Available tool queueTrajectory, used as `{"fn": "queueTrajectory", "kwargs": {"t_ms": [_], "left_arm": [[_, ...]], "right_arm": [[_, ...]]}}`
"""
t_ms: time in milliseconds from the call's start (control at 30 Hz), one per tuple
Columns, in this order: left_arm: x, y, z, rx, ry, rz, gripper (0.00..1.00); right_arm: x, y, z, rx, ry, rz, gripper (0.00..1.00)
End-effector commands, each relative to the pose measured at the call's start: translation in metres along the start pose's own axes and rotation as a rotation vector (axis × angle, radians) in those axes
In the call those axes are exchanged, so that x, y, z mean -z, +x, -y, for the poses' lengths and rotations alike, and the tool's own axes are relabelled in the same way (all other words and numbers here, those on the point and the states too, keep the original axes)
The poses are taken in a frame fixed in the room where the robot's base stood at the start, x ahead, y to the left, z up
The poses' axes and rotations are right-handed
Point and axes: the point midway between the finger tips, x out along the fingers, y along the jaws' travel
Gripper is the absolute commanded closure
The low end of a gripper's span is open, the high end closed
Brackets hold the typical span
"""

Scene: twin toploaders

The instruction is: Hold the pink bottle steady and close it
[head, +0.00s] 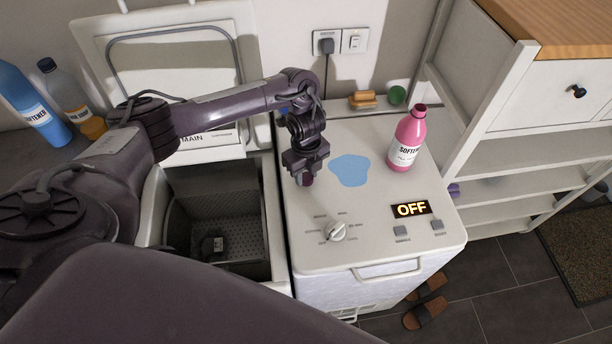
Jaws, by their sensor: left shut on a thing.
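The pink bottle (407,142), with a white softener label, stands upright on the right toploader's white top (375,210). Its neck shows a dark opening and no cap on it. My left gripper (305,179) points down over the left part of this top, apart from the bottle and to its left. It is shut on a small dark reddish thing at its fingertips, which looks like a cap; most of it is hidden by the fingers. My right gripper is not in view.
A blue puddle (350,170) lies between my left gripper and the bottle. A green ball (397,95) and brown blocks (362,99) sit at the back. The dial (336,231) and OFF display (410,209) are in front. The left toploader's drum (215,230) is open.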

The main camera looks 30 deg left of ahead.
Motion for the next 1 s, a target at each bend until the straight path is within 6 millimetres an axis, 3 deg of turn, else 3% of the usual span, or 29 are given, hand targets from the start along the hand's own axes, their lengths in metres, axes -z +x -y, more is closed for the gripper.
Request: {"fn": "queueTrajectory", "kwargs": {"t_ms": [67, 200, 500, 700, 1000], "left_arm": [[-0.001, -0.014, 0.001, 0.005, 0.001, 0.003, 0.88], [-0.003, -0.059, 0.002, 0.007, 0.002, 0.008, 0.88], [-0.002, -0.138, 0.001, 0.005, 0.0, 0.006, 0.88], [-0.001, -0.169, 0.001, 0.003, 0.0, 0.004, 0.88], [0.0, -0.185, -0.001, 0.0, -0.002, 0.001, 0.88]], "right_arm": [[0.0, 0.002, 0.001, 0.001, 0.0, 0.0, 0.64], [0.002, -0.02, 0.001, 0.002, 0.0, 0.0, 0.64], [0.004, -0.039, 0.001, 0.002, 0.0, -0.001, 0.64], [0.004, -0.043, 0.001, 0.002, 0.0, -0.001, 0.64], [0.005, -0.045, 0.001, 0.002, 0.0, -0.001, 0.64]]}}
